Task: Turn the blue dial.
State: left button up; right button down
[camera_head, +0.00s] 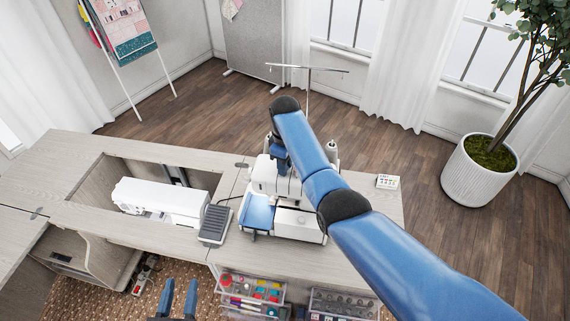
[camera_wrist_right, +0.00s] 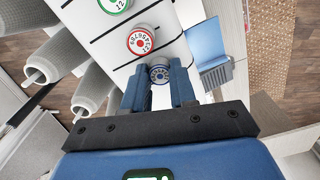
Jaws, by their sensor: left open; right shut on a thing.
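In the right wrist view, the blue dial (camera_wrist_right: 159,74) is a small white-and-blue numbered wheel on the white face of a machine (camera_wrist_right: 172,45). The two blue fingers of my right gripper (camera_wrist_right: 158,80) are shut on it, one on each side. In the head view, my right arm reaches over the white machine (camera_head: 298,222) on the cabinet, and the dial is hidden there. My left gripper (camera_head: 179,296) is open and empty at the bottom edge, in front of the cabinet.
A red dial (camera_wrist_right: 139,39) and a green dial (camera_wrist_right: 112,4) sit in line beyond the blue one. Grey thread cones (camera_wrist_right: 40,68) stand beside the machine. A white sewing machine (camera_head: 160,200) lies in the cabinet opening, with a foot pedal (camera_head: 215,224) next to it.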

jog(key=m, duration=0.3)
jog(key=shift+m, duration=2.2)
jog(key=c, duration=0.9)
grip_release()
jog(key=shift+f, duration=0.1)
